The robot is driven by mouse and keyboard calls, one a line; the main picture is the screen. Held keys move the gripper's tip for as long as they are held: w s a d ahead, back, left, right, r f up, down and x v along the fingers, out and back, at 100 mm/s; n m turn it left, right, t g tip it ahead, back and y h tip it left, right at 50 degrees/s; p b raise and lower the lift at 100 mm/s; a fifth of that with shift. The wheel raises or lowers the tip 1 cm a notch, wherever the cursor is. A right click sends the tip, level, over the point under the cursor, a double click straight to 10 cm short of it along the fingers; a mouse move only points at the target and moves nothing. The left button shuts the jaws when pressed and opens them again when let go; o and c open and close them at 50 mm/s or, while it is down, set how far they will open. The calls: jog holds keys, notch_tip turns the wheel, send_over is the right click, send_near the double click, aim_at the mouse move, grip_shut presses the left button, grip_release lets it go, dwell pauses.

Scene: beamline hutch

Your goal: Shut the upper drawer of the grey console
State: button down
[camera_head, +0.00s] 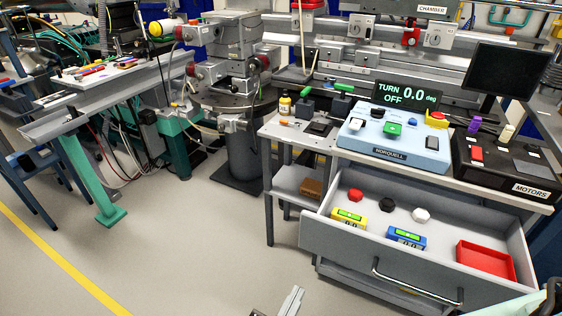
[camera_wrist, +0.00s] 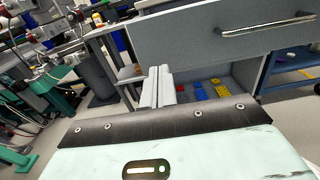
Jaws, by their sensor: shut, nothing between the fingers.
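The upper drawer (camera_head: 360,249) of the grey console (camera_head: 340,150) is pulled well out. Its bar handle (camera_head: 415,286) is on the front face. The drawer front (camera_wrist: 200,38) and handle (camera_wrist: 266,25) also show in the wrist view, above and to the right of my fingertips. My gripper (camera_head: 291,301) shows at the bottom edge of the head view, in front of the drawer and left of its handle. In the wrist view my gripper (camera_wrist: 158,84) has its fingers together, empty. It seems apart from the drawer.
The drawer holds a yellow meter (camera_head: 348,218), a blue meter (camera_head: 406,238), a red tray (camera_head: 485,260) and small knobs. Below the drawer front, the wrist view shows coloured pieces (camera_wrist: 222,90) in a lower space. Open floor (camera_head: 200,240) lies left. A green-legged stand (camera_head: 92,180) stands further left.

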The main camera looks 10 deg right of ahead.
aim_at(324, 235)
jog(key=b+x, duration=0.1)
jog(key=x, duration=1.3)
jog(key=shift+w+a, duration=0.2)
jog(key=shift+r, duration=0.1)
jog(key=shift+w+d, duration=0.3)
jog(key=shift+w, duration=0.05)
jog(key=p+x, duration=0.6)
jog(key=x, duration=1.7)
jog(key=shift+w+r+p, duration=0.15)
jog(key=shift+w+p, duration=0.15)
jog(key=shift+w, duration=0.1)
jog(key=shift+w+d+r, duration=0.1)
jog(key=shift+w, duration=0.15)
